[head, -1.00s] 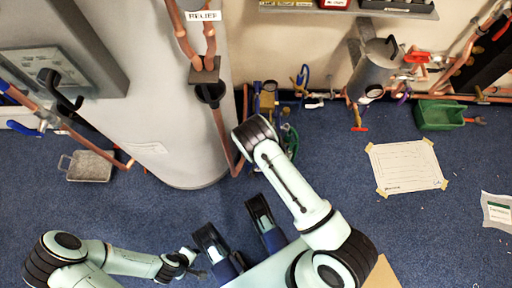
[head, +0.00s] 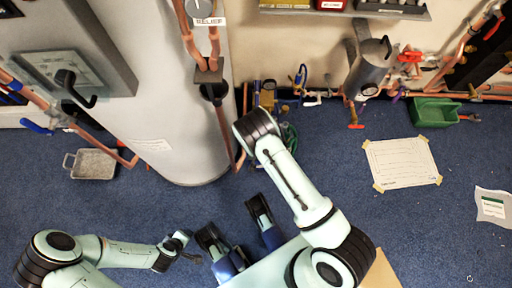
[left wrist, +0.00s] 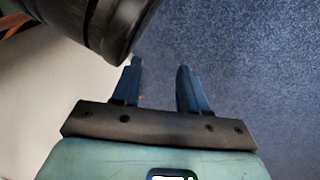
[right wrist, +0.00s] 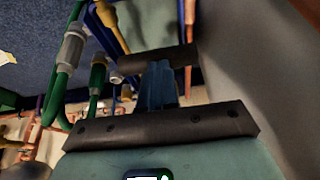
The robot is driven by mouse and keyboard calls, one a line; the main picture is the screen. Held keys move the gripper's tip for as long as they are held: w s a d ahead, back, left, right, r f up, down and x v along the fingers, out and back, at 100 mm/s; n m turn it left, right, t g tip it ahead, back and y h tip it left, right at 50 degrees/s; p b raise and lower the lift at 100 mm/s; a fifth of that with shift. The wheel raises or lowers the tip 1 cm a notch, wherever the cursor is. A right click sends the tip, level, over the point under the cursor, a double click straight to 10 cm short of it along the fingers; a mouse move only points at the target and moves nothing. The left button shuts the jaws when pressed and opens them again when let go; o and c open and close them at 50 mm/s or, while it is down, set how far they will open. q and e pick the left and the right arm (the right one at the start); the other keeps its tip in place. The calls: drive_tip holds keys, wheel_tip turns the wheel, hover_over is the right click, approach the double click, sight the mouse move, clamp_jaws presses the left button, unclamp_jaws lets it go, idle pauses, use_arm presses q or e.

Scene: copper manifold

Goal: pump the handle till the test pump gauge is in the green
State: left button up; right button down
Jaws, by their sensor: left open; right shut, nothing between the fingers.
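A smaller dial (head: 270,85) sits on brass fittings near the tank. Neither reading is legible, and I cannot tell which belongs to the test pump. My right gripper is hidden in the head view behind my right arm. In the right wrist view it (right wrist: 160,70) is shut and empty, its tips at a dark bar (right wrist: 133,64); contact is unclear. My left gripper (head: 192,247) is open and empty over the carpet; it also shows in the left wrist view (left wrist: 159,66).
A large grey tank (head: 150,100) with copper pipes stands left of centre. Green hoses (right wrist: 68,65) and brass pipework crowd my right gripper. A grey tray (head: 92,163), a green bin (head: 434,112) and a taped paper sheet (head: 402,162) lie on the floor.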

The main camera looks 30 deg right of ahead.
use_arm(q)
drive_tip(key=shift+g+h, duration=0.3)
drive_tip(key=r+p, duration=0.1)
drive_tip(key=s+d+r, duration=0.1)
drive_tip(key=d+r+p, duration=0.1)
drive_tip(key=r, duration=0.1)
drive_tip(key=shift+s+d+p, duration=0.15)
drive_tip(key=shift+s+p, duration=0.1)
drive_tip(key=shift+p, duration=0.05)
use_arm(e)
drive_tip(key=s+v, duration=0.1)
drive_tip(key=v, duration=0.7)
drive_tip(key=shift+s+a+f, duration=0.2)
drive_tip(key=shift+s+a, duration=0.05)
drive_tip(key=shift+a, duration=0.15)
